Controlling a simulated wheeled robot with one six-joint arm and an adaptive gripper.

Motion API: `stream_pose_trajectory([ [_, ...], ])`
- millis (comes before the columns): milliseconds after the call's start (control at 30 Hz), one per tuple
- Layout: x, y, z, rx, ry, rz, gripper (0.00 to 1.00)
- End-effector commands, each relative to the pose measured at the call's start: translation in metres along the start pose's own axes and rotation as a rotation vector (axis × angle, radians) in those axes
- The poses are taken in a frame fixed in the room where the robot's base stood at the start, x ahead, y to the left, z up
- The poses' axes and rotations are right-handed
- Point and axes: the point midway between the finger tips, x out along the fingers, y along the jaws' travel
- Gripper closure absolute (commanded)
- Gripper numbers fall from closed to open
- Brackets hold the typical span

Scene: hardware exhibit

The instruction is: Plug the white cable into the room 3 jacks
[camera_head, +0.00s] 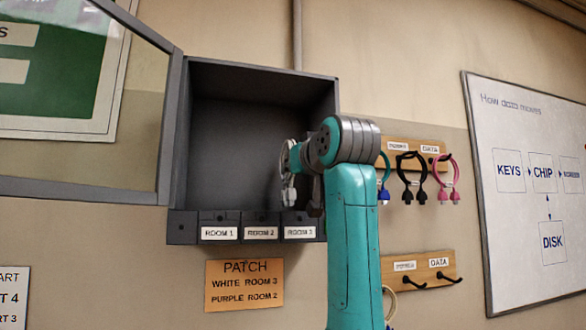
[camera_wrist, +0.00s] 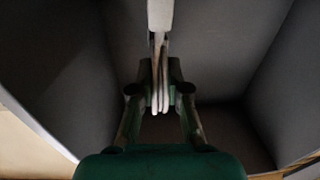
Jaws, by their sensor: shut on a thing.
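My gripper (camera_head: 291,172) is in front of the open grey wall cabinet, above its lower ledge. It is shut on the white cable (camera_head: 287,190), which hangs below the fingers. In the wrist view my gripper (camera_wrist: 158,72) points into the cabinet, with the white cable (camera_wrist: 160,92) between its fingers as thin strands. The room 3 jack block (camera_head: 317,219) is at the right end of the ledge, over the ROOM 3 label (camera_head: 300,233). My arm partly covers that area, and the jack openings are too small to make out.
The cabinet's glass door (camera_head: 85,110) stands open to the left. Black (camera_head: 411,180) and pink (camera_head: 446,180) cables hang on the upper rack, with a blue one partly behind my arm. A lower rack (camera_head: 440,268) has hooks. A PATCH note (camera_head: 244,286) is below the cabinet.

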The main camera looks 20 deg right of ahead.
Motion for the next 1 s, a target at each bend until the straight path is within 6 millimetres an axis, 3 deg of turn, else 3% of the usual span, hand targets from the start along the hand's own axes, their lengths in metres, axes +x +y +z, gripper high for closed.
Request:
stream_pose_trajectory([
  [1000,-0.0002,-0.0006,0.0081,0.000,0.001,-0.001,1.00],
])
